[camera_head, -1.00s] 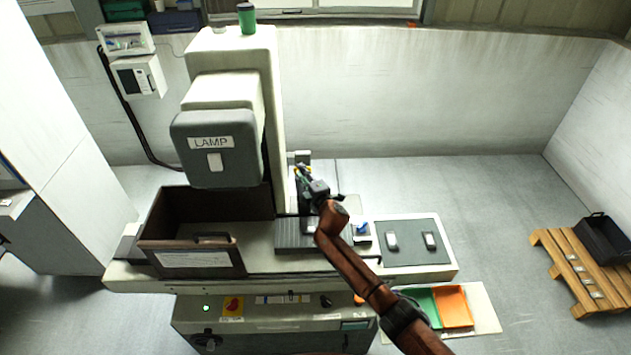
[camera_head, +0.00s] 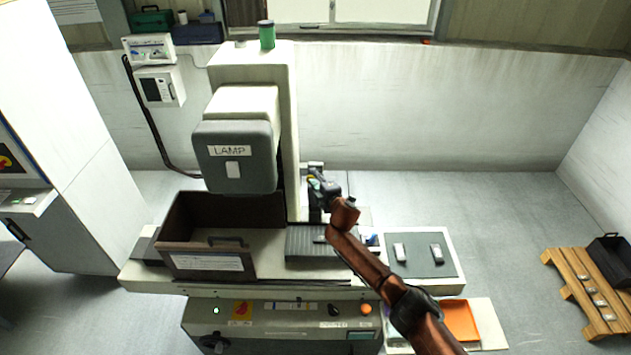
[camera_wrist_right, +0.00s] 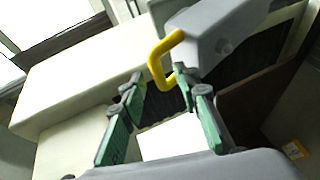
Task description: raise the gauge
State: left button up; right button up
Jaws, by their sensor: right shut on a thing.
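A grey block with a yellow loop handle (camera_wrist_right: 160,62), which I take to be the gauge, is at the upper right of the right wrist view. My right gripper (camera_wrist_right: 160,84) has its green-padded fingers on either side of the lower end of the yellow handle and is shut on it. In the head view my right gripper (camera_head: 317,184) is beside the machine's pale column, above the dark ribbed slab (camera_head: 318,245). There the arm and wrist largely hide the held part. My left gripper is in neither view.
A grey head marked LAMP (camera_head: 237,165) hangs over an open brown box (camera_head: 205,250) on the machine, left of my right gripper. A dark mat (camera_head: 420,258) with two small pale pieces lies to the right. A wooden pallet (camera_head: 568,275) stands on the floor at far right.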

jog(key=shift+o, duration=0.7)
jog(key=shift+w+d+r, duration=0.15)
jog(key=shift+w+r, duration=0.3)
jog(key=shift+r, duration=0.15)
jog(key=shift+w+f, duration=0.5)
jog(key=shift+w, duration=0.2)
jog(key=shift+s+r, duration=0.1)
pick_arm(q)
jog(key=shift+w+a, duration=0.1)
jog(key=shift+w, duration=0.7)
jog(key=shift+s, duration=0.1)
pick_arm(e)
jog(key=shift+s, duration=0.5)
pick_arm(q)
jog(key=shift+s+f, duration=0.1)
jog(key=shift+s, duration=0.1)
pick_arm(e)
jog(key=v, duration=1.1)
jog(key=shift+f, duration=0.25)
